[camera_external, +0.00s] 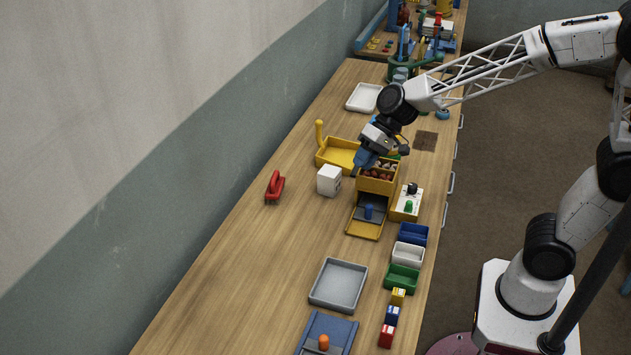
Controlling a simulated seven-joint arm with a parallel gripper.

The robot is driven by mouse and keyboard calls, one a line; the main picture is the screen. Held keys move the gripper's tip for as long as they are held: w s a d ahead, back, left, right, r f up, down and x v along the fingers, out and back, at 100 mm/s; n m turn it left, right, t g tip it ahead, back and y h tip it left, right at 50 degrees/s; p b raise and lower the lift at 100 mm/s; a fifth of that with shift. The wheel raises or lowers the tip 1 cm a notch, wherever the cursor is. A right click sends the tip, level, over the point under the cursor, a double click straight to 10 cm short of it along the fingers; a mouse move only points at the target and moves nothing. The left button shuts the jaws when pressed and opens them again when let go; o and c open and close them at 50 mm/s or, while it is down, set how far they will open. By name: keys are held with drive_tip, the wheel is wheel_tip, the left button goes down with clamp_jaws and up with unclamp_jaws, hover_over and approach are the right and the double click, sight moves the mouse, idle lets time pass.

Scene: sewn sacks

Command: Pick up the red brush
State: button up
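The red brush (274,186) lies on the wooden table toward its left side, near the wall. It has a raised red handle over a flat red base. My gripper (362,168) is a blue-tipped end at the end of my arm, above the middle of the table, to the right of the brush and apart from it. It hangs by the yellow box of brown items. The fingers are small and partly merged with the boxes behind, so I cannot tell whether they are open or shut.
A white cube (329,180) stands between the brush and my gripper. A yellow tray (338,153) with a post is behind it. A yellow box (378,185) and small bins (408,254) line the right. A grey tray (338,285) is in front. The table around the brush is clear.

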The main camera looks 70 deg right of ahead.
drive_tip(key=w+d+f+m+t+y, duration=0.1)
drive_tip(key=w+f+m, duration=0.1)
drive_tip(key=w, duration=0.4)
drive_tip(key=w+d+f+m+t, duration=0.1)
drive_tip(key=w+d+f, duration=0.15)
drive_tip(key=w, duration=0.35)
drive_tip(key=m+t, duration=0.3)
drive_tip(key=m, duration=0.2)
approach(276, 176)
drive_tip(key=x, duration=0.2)
drive_tip(key=shift+s+a+f, duration=0.1)
drive_tip(key=shift+x, duration=1.3)
drive_tip(key=shift+f, duration=0.1)
drive_tip(key=shift+x, duration=2.55)
clamp_jaws()
